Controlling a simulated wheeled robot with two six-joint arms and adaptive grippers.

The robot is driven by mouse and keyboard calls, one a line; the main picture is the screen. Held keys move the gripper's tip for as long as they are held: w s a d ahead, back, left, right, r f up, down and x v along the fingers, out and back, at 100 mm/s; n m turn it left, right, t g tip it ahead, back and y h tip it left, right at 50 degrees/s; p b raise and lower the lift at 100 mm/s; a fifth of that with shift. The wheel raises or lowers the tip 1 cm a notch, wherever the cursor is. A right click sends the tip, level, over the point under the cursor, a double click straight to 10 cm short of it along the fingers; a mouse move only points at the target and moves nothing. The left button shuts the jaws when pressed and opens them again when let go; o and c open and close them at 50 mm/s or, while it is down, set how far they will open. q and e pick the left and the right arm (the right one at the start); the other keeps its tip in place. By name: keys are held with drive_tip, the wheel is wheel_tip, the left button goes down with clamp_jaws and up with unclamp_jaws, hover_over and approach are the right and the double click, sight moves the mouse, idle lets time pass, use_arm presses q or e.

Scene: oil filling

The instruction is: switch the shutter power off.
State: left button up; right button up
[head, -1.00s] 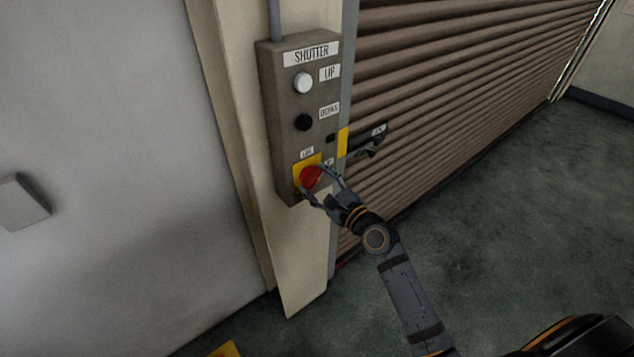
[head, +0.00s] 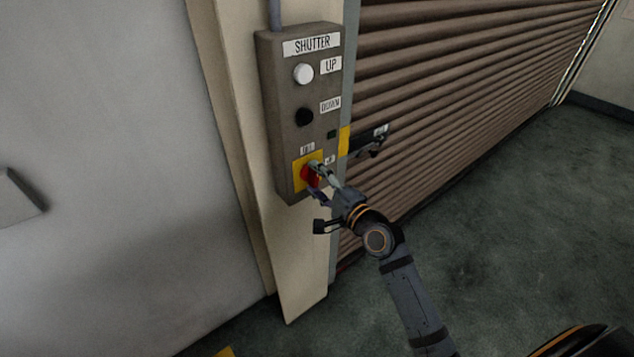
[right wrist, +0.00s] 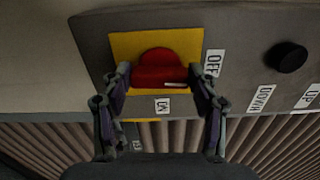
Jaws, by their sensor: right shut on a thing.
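The grey shutter control box (head: 290,150) is on the wall post. A red rotary switch (head: 308,178) sits on a yellow plate (head: 299,184) at its lower end; the switch also shows in the right wrist view (right wrist: 160,68). There its grip bar runs sideways, with a white mark at the end towards the OFF label (right wrist: 214,62). The ON label (right wrist: 162,105) is beside the plate's other edge. My right gripper (head: 316,178) is shut on the switch, one finger at each end of the bar. My left gripper is not in view.
The ribbed shutter (head: 450,75) with a black latch (head: 368,142) is just right of the box. The floor (head: 500,220) is clear.

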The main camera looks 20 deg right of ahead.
drive_tip(key=shift+f+n, duration=0.1)
drive_tip(key=shift+n, duration=0.4)
drive_tip(key=o, duration=1.1)
drive_tip(key=shift+o, duration=0.2)
drive_tip(key=v, duration=0.7)
drive_tip(key=shift+s, duration=0.25)
